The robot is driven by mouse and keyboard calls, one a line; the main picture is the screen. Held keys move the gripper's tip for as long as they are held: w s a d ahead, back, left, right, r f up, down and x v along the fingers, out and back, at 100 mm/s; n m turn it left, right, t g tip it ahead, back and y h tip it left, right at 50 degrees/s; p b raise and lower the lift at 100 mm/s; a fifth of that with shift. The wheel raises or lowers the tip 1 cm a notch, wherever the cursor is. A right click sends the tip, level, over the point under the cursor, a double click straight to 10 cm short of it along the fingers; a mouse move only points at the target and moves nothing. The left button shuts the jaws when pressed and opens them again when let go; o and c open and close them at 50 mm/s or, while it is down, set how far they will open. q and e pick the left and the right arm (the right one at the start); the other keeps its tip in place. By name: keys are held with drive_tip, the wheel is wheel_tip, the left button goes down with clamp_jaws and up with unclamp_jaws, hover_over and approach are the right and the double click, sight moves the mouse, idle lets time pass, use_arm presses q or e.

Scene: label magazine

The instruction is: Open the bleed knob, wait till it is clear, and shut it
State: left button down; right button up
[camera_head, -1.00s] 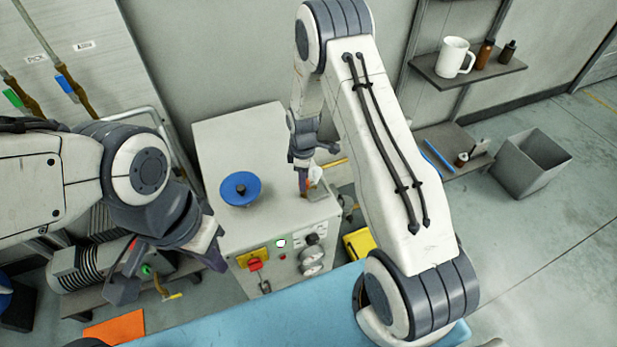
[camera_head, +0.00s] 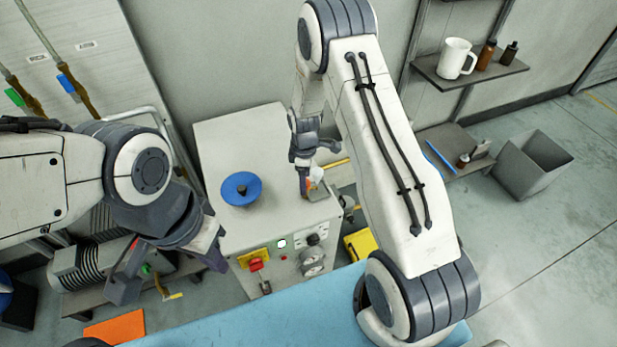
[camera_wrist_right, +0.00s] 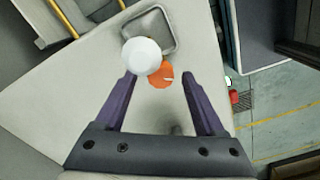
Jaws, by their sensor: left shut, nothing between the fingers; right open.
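An orange knob (camera_wrist_right: 161,74), which looks like the bleed knob, sits on the top of a pale cabinet (camera_head: 222,140). A white round piece (camera_wrist_right: 142,57) is right beside it and partly overlaps it in the right wrist view. My right gripper (camera_wrist_right: 158,82) is open, with the knob showing between its fingertips; I cannot tell whether they touch it. In the head view the knob (camera_head: 309,185) is small and partly hidden by the right gripper. My left gripper (camera_head: 122,286) is shut and empty, low at the left, away from the cabinet top.
A blue disc (camera_head: 241,189) with a dark hub is on the cabinet top. The cabinet front has a red switch (camera_head: 256,265) on a yellow plate, a lit lamp (camera_head: 281,243) and a dial (camera_head: 313,262). A grey bin (camera_head: 533,165) and shelf (camera_head: 468,70) stand at the right.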

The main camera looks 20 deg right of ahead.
wheel_tip(320, 180, up, 10)
drive_tip(key=b, duration=0.1)
drive_tip(key=shift+r, duration=0.1)
idle(0.5)
drive_tip(key=s+a+r+m, duration=0.2)
drive_tip(key=s+a+r, duration=0.8)
drive_tip(key=s+a, duration=0.15)
drive_tip(key=s+a+r+m, duration=0.1)
drive_tip(key=s+r, duration=0.1)
drive_tip(key=s, duration=0.6)
drive_tip(key=s+a+r+m+y, duration=0.1)
drive_tip(key=s+a+r+m, duration=0.1)
drive_tip(key=s, duration=0.7)
drive_tip(key=shift+s+r, duration=0.15)
drive_tip(key=shift+r, duration=0.15)
drive_tip(key=shift+a, duration=0.1)
